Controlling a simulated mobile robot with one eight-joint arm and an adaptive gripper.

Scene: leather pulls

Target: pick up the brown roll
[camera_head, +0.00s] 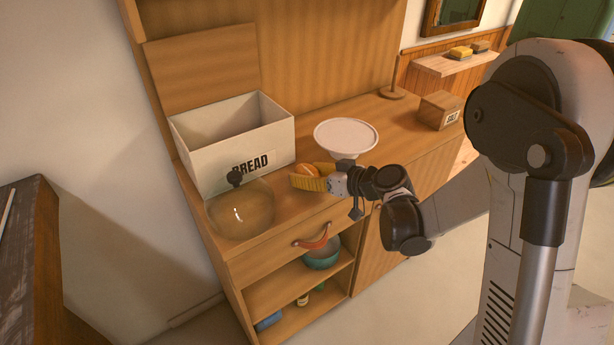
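The brown roll (306,169) is small and orange-brown, on or just above the wooden counter, in front of the bread box. My gripper (305,176) reaches in from the right with its yellow fingers low at the counter. One finger is on the near side of the roll and hides its lower part. The other finger shows partly behind, to the right. The roll lies between the fingers. I cannot tell whether they press on it or whether it rests on the counter.
A white box marked BREAD (233,155) stands behind left, open on top. A clear glass dome (241,212) with a dark knob is close on the left. A white cake stand (346,136) is just behind right. A SALT box (440,111) stands farther right.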

